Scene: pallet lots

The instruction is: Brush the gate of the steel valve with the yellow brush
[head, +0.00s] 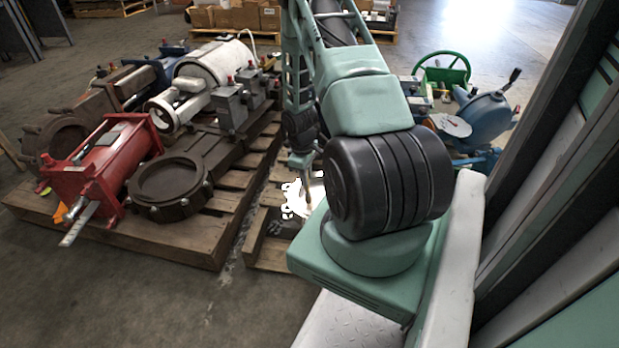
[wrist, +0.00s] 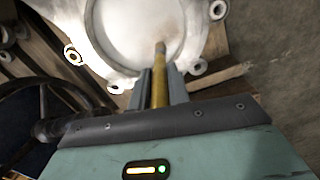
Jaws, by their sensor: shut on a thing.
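The yellow brush (wrist: 158,92) is in my gripper (wrist: 161,76), between its two fingers, in the wrist view. The brush points away from my wrist, with its brownish tip over the lower right part of the round gate (wrist: 120,28). Whether the tip touches the gate I cannot tell. The steel valve (wrist: 75,53) is pale, with a ring and bolt lugs around the gate. A faint brownish patch shows on the gate near the brush tip. In the head view, my arm hides most of the valve; a bright white part of it (head: 297,199) shows.
A wooden pallet (head: 180,246) at left bears a red actuator (head: 105,165), a dark round valve (head: 168,186) and a white cylinder (head: 215,66). A green handwheel (head: 443,66) and blue equipment (head: 488,112) stand right of my arm. Floor at front left is clear.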

